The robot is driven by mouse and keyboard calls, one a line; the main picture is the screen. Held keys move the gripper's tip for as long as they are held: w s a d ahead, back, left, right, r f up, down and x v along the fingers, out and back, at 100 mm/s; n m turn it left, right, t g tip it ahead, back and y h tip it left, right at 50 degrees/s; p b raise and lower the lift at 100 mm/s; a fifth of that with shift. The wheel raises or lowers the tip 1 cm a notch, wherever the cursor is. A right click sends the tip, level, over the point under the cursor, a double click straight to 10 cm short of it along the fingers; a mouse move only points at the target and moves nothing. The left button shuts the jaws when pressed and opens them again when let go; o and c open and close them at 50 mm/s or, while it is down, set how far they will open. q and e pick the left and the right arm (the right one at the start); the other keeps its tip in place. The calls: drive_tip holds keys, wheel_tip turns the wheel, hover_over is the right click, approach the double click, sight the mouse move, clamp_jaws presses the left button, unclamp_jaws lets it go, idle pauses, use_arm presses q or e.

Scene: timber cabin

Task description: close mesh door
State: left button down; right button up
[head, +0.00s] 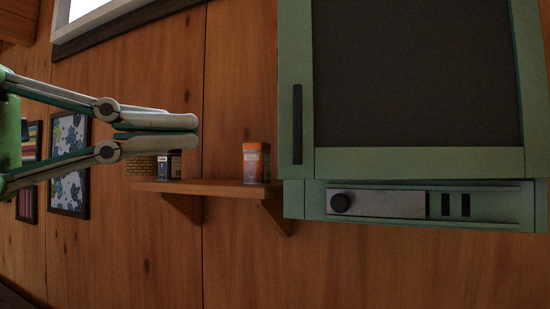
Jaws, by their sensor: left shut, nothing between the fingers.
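The mesh door (416,75) has a green frame around a dark mesh panel and fills the upper right of the head view. Its dark vertical handle (297,124) is on the left side of the frame. The door looks nearly or fully flush with its cabinet; I cannot tell whether a gap is left. Its top and part of its right side run out of the picture. My left gripper (197,132) comes in from the left, fingers together and empty, pointing right. It is well left of the handle and apart from the door. My right gripper is out of view.
Below the door is a green panel (480,206) with a black knob (340,204) and dark slots. Framed pictures (69,165) hang on the wall.

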use_arm(q)
drive_tip(key=w+d+n+t+y+p, duration=0.1)
drive_tip(key=w+d+n+p, duration=0.1)
drive_tip(key=w+d+p, duration=0.5)
drive_tip(key=w+f, duration=0.1)
drive_tip(key=w, duration=0.3)
drive_tip(key=shift+w+d+t, duration=0.15)
drive_tip(key=shift+d+t, duration=0.15)
drive_tip(key=shift+d, duration=0.05)
drive_tip(key=shift+d, duration=0.1)
